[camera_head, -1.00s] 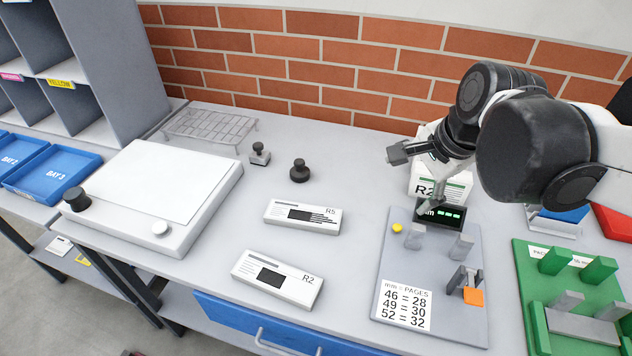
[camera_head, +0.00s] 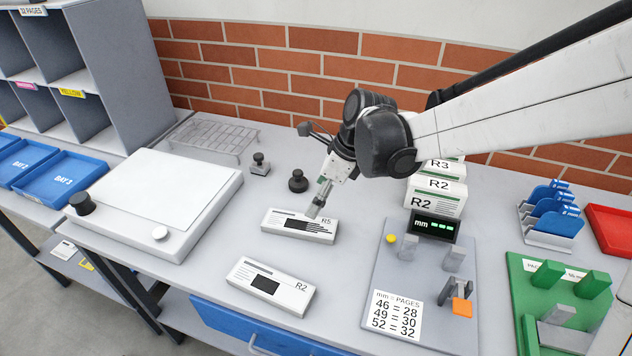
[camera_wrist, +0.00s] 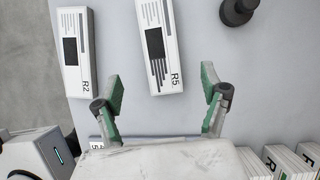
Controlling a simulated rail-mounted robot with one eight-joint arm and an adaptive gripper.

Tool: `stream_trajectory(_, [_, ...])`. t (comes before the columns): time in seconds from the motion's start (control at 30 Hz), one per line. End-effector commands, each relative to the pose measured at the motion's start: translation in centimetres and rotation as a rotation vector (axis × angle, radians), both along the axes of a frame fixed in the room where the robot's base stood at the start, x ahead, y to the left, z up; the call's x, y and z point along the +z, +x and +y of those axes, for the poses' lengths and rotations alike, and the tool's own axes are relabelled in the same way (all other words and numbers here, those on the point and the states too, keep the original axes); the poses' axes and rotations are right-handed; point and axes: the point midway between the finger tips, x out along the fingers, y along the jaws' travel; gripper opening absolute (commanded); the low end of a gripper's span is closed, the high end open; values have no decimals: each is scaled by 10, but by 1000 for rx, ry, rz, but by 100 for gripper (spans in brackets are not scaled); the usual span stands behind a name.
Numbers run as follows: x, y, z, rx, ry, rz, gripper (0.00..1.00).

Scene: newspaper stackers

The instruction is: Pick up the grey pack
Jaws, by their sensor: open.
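Two pale grey-white packs with black print lie flat on the table, marked R5 (camera_head: 285,226) and R2 (camera_head: 270,287). I cannot tell by colour which is the grey pack. My gripper (camera_head: 319,203) is over the right part of the R5 pack in the head view and hides a bit of it. In the wrist view my gripper (camera_wrist: 166,86) is open and empty. There the R5 pack (camera_wrist: 165,80) lies ahead, between the lines of the two green-padded fingers, and the R2 pack (camera_wrist: 77,85) lies to its left. I see no clear contact.
Dark-knobbed stamps (camera_head: 298,182) stand behind the R5 pack. A grey gauge board (camera_head: 385,265) with a display is to the right, with stacked packs (camera_head: 437,185) behind it. A green fixture (camera_head: 545,275) is far right, a white flat device (camera_head: 165,185) left.

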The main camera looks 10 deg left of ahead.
Motion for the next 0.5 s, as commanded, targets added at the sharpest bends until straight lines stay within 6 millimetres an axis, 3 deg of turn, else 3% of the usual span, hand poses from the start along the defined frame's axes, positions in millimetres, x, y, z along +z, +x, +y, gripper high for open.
stream_trajectory(0.2, [-37, 1, 15, 3, -1, -1, 76])
stream_trajectory(0.5, [-60, 1, 25, 1, -1, -2, 76])
